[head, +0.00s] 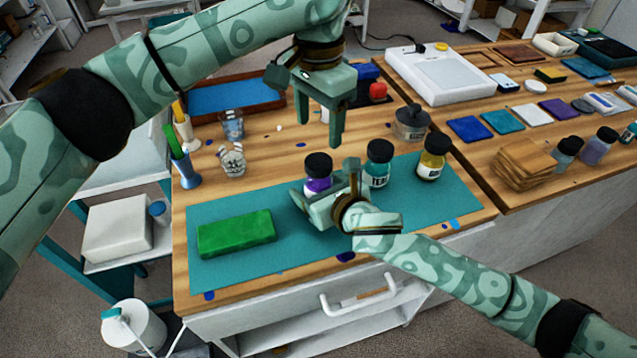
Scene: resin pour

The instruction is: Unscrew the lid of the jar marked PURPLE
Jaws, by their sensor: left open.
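The jar with the purple label (318,185) stands on the teal mat (218,276), with its black lid (318,164) on. My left gripper (321,132) is open and empty, fingers pointing down, above this lid and apart from it. My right gripper (328,192) is low at the same jar, with one finger in front on the left and the other on the right. It hides the jar's lower part, and I cannot tell whether its fingers touch the jar.
A teal-labelled jar (378,166) and a yellow jar (432,158) stand close on the right. A green block (236,233) lies on the mat at left. Cups (232,162) and a blue tray (232,97) are behind. The mat's front left is clear.

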